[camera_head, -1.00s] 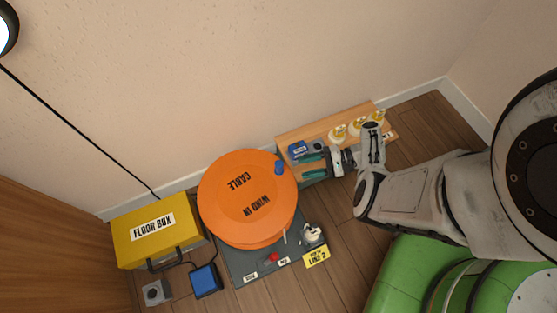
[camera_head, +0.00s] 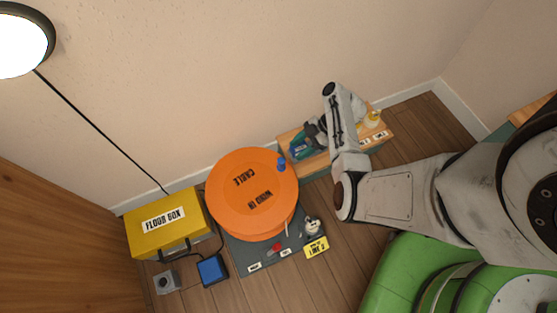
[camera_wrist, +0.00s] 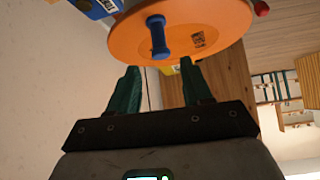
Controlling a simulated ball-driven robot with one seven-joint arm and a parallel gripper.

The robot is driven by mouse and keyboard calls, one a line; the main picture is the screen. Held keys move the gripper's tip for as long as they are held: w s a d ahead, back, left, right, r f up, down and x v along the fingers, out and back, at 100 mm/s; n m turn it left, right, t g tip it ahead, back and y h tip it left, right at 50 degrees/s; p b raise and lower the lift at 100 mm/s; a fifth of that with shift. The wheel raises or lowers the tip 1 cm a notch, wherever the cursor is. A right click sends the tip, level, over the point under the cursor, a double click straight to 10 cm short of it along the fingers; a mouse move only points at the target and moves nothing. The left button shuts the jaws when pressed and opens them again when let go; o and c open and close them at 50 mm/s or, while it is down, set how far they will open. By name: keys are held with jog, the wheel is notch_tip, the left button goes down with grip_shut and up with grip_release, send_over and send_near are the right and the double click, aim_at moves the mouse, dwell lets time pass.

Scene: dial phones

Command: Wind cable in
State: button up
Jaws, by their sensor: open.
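The orange cable reel (camera_head: 240,215), marked "CABLE" and "WIND IN", stands on a dark grey base (camera_head: 262,262) against the wall. A blue crank knob (camera_head: 282,163) sticks up near its right rim. In the wrist view the orange reel (camera_wrist: 205,35) fills the upper middle, and the blue knob (camera_wrist: 157,35) shows ahead of and between the fingers, apart from them. My gripper (camera_wrist: 158,75) has green fingers spread open with nothing between them. In the head view my gripper (camera_head: 303,143) is just right of the knob, partly hidden by my arm.
A yellow floor box (camera_head: 168,226) stands left of the reel, with a blue block (camera_head: 212,270) and a grey block (camera_head: 167,281) in front. A wooden shelf (camera_head: 376,139) lies under my arm. A yellow "LINE 2" tag (camera_head: 316,247) and red switch (camera_head: 277,247) sit before the reel.

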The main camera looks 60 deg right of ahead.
aim_at(283, 161)
jog(key=b+x, duration=0.3)
jog(key=x, duration=0.7)
jog(key=shift+w+a+f, duration=0.15)
jog(key=shift+a+f, duration=0.1)
jog(key=shift+a, duration=0.05)
grip_shut()
